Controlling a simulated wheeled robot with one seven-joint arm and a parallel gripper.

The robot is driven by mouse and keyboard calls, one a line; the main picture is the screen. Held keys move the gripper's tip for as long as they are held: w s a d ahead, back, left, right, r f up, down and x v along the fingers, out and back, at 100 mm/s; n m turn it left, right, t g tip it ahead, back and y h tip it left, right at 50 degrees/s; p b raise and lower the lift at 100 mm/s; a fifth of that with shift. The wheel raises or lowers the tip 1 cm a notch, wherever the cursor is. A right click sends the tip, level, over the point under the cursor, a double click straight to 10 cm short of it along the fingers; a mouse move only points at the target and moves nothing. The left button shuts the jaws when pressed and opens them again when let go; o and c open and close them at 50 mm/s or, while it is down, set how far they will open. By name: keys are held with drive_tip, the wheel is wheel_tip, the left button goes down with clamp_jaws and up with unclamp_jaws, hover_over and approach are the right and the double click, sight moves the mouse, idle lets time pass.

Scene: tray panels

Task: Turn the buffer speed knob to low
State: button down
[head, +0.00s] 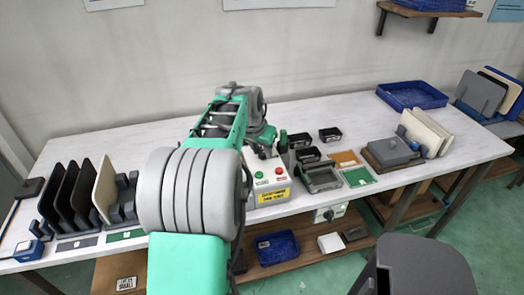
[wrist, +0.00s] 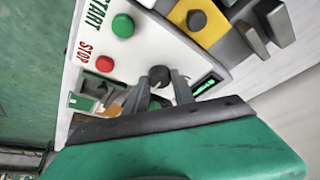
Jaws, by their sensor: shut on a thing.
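A black round knob (wrist: 158,74) sits on the face of a white control box in the wrist view. My gripper (wrist: 159,82) is shut on it, with one grey finger on each side. No label for the knob's settings is legible, so I cannot tell where it points. The control box (head: 257,180) stands near the front edge of the bench in the head view. My arm covers part of it there, and the knob and fingertips are hidden.
A green START button (wrist: 123,25) and a red STOP button (wrist: 104,64) lie left of the knob. A lit green display (wrist: 206,86) is at its right. A yellow plate (wrist: 205,27) with a dark knob is above. Small black trays (head: 330,134) stand right of the box.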

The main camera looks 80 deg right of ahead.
drive_tip(key=n, duration=0.1)
drive_tip(key=n+t+b, duration=0.1)
drive_tip(key=n, duration=0.1)
drive_tip(key=shift+s+n, duration=0.2)
drive_tip(key=shift+n, duration=0.1)
drive_tip(key=n+t, duration=0.1)
drive_tip(key=n, duration=0.1)
drive_tip(key=n+t, duration=0.1)
drive_tip(key=n, duration=0.1)
drive_tip(key=shift+s+r+n+y+p, duration=0.1)
drive_tip(key=shift+n+y+p, duration=0.2)
drive_tip(key=n+t+y+p, duration=0.1)
drive_tip(key=n+p, duration=0.1)
drive_tip(key=n, duration=0.2)
drive_tip(key=shift+d+n, duration=0.1)
drive_tip(key=shift+n, duration=0.2)
drive_tip(key=shift+s+d+n+t+y+p, duration=0.1)
drive_tip(key=shift+n+t+y+p, duration=0.35)
drive_tip(key=shift+n, duration=0.65)
drive_tip(key=shift+n+t+y+p, duration=0.15)
drive_tip(key=shift+n+y+p, duration=0.2)
drive_tip(key=shift+n+p, duration=0.55)
drive_tip(key=shift+n, duration=0.3)
drive_tip(key=c, duration=1.1)
unclamp_jaws()
